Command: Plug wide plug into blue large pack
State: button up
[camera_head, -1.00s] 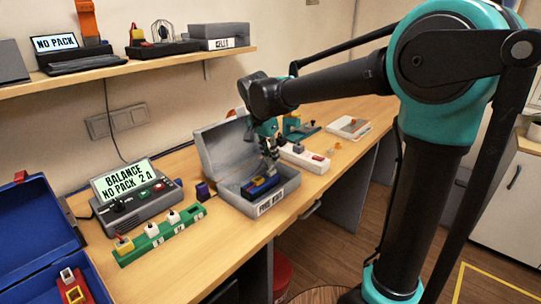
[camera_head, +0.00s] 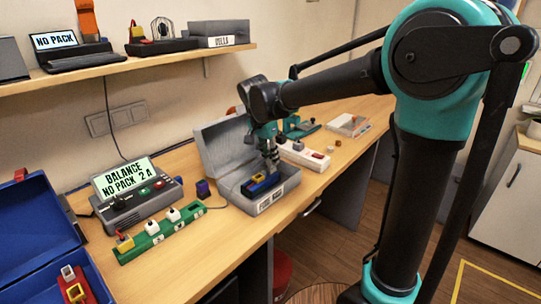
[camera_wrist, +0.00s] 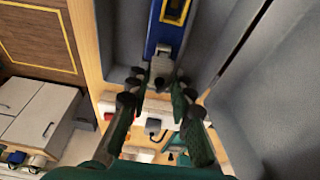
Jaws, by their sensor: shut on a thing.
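The blue large pack (camera_head: 262,184), with a yellow-framed top, lies inside an open grey box (camera_head: 285,190). Its blue body (camera_wrist: 166,32) also shows at the top of the wrist view. My gripper (camera_head: 272,162) points down into the box at the far end of the pack. In the wrist view my gripper (camera_wrist: 158,88) has its fingers on both sides of a small grey piece, which I take as the wide plug (camera_wrist: 160,67). It is at the pack's end; I cannot tell whether it is seated. The fingers hide much of it in the head view.
The box's raised lid (camera_head: 222,147) stands close behind my gripper. A purple block (camera_head: 203,188) with a thin cable lies left of the box. A green strip (camera_head: 162,233), a balance display unit (camera_head: 135,195) and a white power strip (camera_head: 305,155) are nearby.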

jog(key=shift+f, duration=0.5)
jog(key=o, duration=1)
jog(key=v, duration=1.2)
jog(key=shift+d, duration=0.1)
